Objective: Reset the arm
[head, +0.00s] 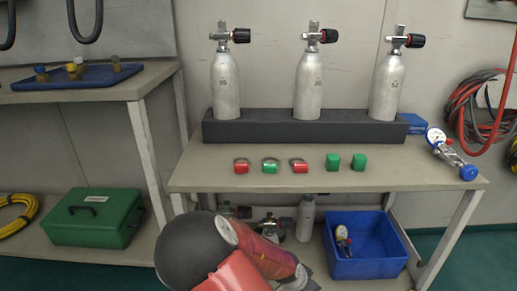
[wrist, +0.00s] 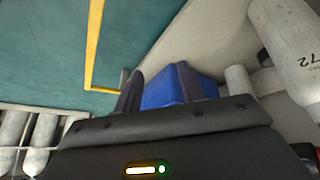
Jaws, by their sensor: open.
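My gripper (wrist: 158,88) shows in the wrist view with its two dark fingers apart and nothing held between them. A blue surface, probably the blue bin (wrist: 163,92), shows beyond the fingers. In the head view my arm reaches in at the bottom middle, in front of the lower shelf; my fingers cannot be made out there.
Three grey cylinders (head: 226,88) stand in a black rack (head: 262,127) on the bench (head: 415,179). A gauge (head: 436,138) sits at the right end. Below is a blue bin (head: 365,267).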

